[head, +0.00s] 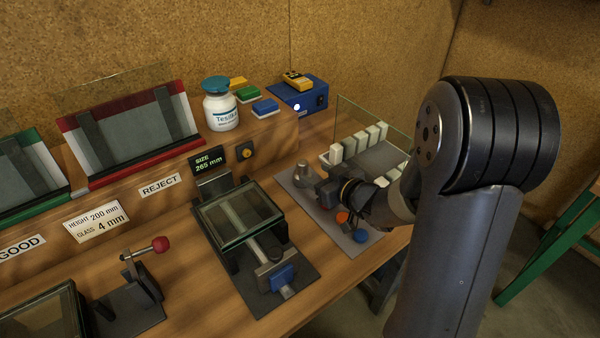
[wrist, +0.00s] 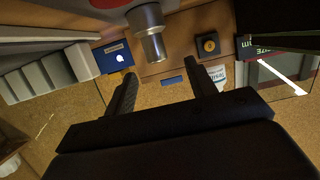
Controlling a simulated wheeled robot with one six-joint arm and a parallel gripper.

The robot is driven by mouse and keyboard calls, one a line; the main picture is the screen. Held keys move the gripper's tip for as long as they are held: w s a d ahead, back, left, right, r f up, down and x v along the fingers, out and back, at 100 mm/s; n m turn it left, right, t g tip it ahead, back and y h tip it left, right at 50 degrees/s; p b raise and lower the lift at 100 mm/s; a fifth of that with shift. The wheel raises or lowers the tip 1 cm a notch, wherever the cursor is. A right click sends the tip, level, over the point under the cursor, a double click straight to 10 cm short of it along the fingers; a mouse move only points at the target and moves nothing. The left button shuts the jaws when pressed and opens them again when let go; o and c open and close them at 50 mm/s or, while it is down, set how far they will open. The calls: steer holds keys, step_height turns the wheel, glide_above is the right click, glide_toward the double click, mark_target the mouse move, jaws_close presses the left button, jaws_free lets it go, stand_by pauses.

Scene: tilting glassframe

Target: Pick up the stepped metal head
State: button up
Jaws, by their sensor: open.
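The stepped metal head (head: 303,173) stands on a grey plate (head: 340,229) at the right part of the bench. In the wrist view what looks like the same metal head (wrist: 150,36), with a narrower bright cylinder below a wider part, is at the top middle. My gripper (head: 322,190) is just right of the head, low over the plate. In the wrist view my gripper (wrist: 160,72) has its two fingers apart with nothing between them. The metal piece lies beyond the fingertips, roughly in line with the gap. Part of the gripper is hidden by my arm in the head view.
An orange knob (head: 342,217) and a blue knob (head: 360,236) sit on the plate near my wrist. A rack of pale blocks (head: 358,142) with a glass pane stands behind. A glass-topped fixture (head: 240,215) is to the left. A blue box (head: 300,94) is at the back.

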mark_target(306, 166)
steer(key=shift+p+x, duration=0.4)
steer(key=shift+x, duration=3.5)
steer(key=shift+w+d, duration=0.15)
steer(key=shift+d, duration=0.1)
steer(key=shift+c, duration=0.4)
jaws_close()
